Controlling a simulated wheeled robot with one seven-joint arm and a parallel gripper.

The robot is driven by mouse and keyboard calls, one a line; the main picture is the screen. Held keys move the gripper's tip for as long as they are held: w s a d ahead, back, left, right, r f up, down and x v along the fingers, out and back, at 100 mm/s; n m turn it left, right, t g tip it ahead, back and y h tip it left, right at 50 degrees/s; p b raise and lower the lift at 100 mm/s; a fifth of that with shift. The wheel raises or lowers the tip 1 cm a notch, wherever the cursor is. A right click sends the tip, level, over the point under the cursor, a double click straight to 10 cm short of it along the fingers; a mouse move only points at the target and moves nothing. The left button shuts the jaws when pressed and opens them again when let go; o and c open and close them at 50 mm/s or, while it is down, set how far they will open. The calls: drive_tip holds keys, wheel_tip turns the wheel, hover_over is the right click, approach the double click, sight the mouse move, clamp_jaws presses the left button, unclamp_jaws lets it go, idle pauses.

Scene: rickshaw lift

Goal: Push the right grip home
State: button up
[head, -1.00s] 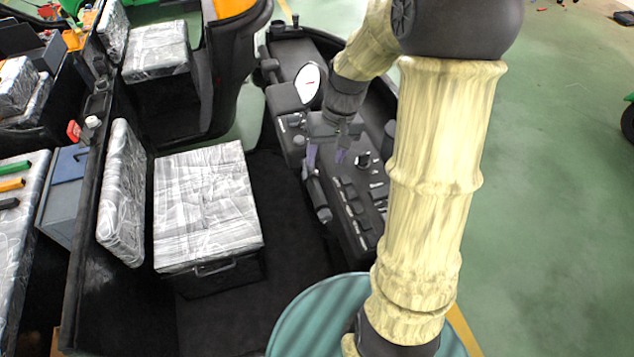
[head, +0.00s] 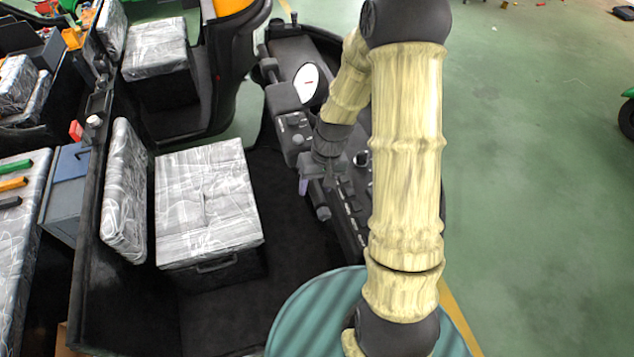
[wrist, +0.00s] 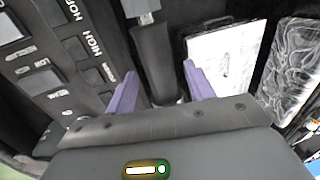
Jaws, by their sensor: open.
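The right grip looks to be the dark round sleeve (wrist: 153,50) in the wrist view. A pale metal piece (wrist: 140,7) shows at its far end; I cannot tell how far the sleeve sits on it. My gripper (wrist: 159,70) is open, with one purple finger on each side of the sleeve and gaps visible. In the head view my gripper (head: 304,186) is over the dashboard's left edge, partly hidden by my arm. The rounded end of the grip (head: 323,213) shows just below it.
The dashboard panel (head: 350,212) with labelled buttons lies right of the gripper. A round white gauge (head: 306,82) stands behind. A plastic-wrapped seat (head: 207,200) is to the left, with dark open floor (head: 290,250) between.

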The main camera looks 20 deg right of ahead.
drive_tip(key=shift+c, duration=0.2)
drive_tip(key=shift+w+a, duration=0.1)
drive_tip(key=c, duration=0.4)
clamp_jaws()
drive_tip(key=w, duration=0.5)
drive_tip(key=shift+w+r, duration=0.1)
drive_tip(key=shift+r, duration=0.05)
drive_tip(key=shift+o, duration=1.4)
unclamp_jaws()
drive_tip(key=shift+o, duration=0.8)
